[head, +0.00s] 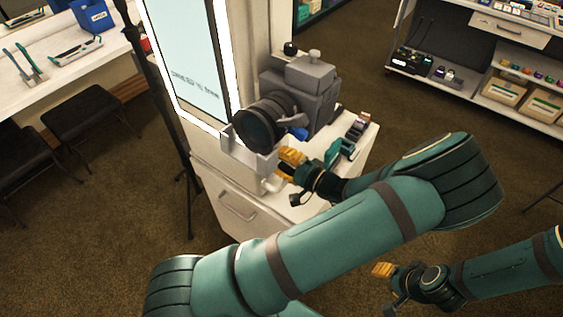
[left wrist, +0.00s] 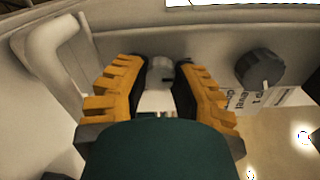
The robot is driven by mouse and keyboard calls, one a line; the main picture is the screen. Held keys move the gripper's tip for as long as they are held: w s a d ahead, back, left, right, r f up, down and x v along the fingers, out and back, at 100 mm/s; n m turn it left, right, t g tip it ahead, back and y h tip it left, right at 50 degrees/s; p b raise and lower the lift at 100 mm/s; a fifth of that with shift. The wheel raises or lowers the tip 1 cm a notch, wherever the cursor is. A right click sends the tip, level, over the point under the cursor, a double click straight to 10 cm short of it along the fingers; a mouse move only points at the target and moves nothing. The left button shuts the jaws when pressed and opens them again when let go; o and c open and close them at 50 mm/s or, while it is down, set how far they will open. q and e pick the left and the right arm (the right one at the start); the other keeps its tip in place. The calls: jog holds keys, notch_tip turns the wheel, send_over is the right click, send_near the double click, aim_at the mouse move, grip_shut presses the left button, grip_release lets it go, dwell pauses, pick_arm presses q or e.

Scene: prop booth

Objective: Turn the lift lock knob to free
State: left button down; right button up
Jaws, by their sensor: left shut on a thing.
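In the left wrist view, a small light grey knob (left wrist: 160,72) with a dark mark on its side sits between the orange fingers of my left gripper (left wrist: 158,92). The fingers are shut on it. A pale label shows below it, partly hidden. A larger dark grey knob (left wrist: 260,68) stands to the right, beside a white label with upside-down print. I cannot read which knob is the lift lock. In the head view, my left gripper (head: 290,162) is at the grey mount under the camera; the knob is hidden there. My right gripper (head: 388,276) hangs low at the right, away from the stand.
The grey camera (head: 305,85) with its black lens stands over my left gripper. Small items lie on the white cabinet (head: 238,200). A lit panel (head: 188,55) is close on the left. A pale curved handle (left wrist: 58,60) is left of the fingers. Open carpet lies right.

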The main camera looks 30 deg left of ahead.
pick_arm(q)
jog(key=shift+n, duration=0.6)
jog(key=c, duration=0.7)
grip_release()
jog(key=d, duration=0.8)
jog(key=s+d, duration=0.1)
jog(key=d, duration=0.3)
jog(key=shift+r, duration=0.2)
